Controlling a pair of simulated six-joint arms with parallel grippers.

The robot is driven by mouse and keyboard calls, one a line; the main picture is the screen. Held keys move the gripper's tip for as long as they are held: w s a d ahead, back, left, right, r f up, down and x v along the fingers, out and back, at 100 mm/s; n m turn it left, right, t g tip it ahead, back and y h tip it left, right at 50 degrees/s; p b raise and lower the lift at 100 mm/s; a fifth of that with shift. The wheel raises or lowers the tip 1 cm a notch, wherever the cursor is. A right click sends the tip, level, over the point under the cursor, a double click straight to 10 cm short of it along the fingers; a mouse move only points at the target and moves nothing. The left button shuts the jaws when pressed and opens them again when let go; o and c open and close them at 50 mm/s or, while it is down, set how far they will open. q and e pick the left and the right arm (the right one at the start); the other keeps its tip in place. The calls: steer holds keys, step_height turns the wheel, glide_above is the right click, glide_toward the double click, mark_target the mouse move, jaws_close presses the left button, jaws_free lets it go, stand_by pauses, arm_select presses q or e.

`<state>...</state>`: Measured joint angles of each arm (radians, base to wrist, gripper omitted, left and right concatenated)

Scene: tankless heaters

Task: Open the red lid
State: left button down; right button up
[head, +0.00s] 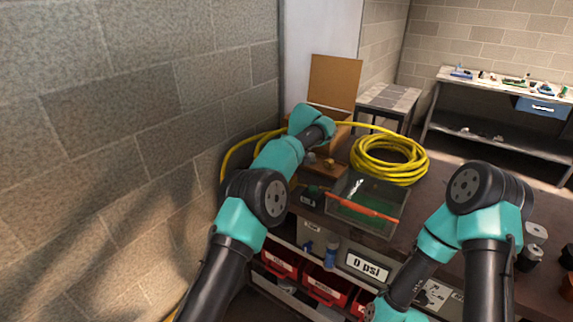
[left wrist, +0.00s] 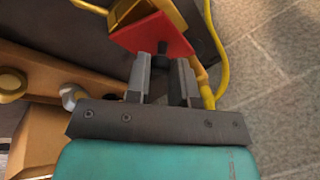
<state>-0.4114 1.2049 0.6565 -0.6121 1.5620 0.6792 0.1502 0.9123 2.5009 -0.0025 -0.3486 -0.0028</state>
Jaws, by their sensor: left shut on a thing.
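The red lid (left wrist: 150,36) shows in the left wrist view as a flat red plate with a small dark knob (left wrist: 162,50) on its near side. A brass-coloured part (left wrist: 170,12) is just beyond the plate. My left gripper (left wrist: 160,72) is shut on the dark knob, with one finger on each side of it. In the head view my left arm's wrist (head: 311,122) hides the gripper and the lid. My right arm is at the lower right of the head view, but its gripper is out of view.
A coiled yellow hose (head: 390,160) and a clear bin with an orange-red edge (head: 365,206) are right of my left wrist. A cardboard box (head: 333,82) stands open behind it. The block wall (head: 140,130) is close on the left. Red bins (head: 325,288) sit below.

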arm_select(q)
steer(key=shift+g, duration=0.3)
stand_by(0.4)
steer(key=c, duration=1)
jaws_free()
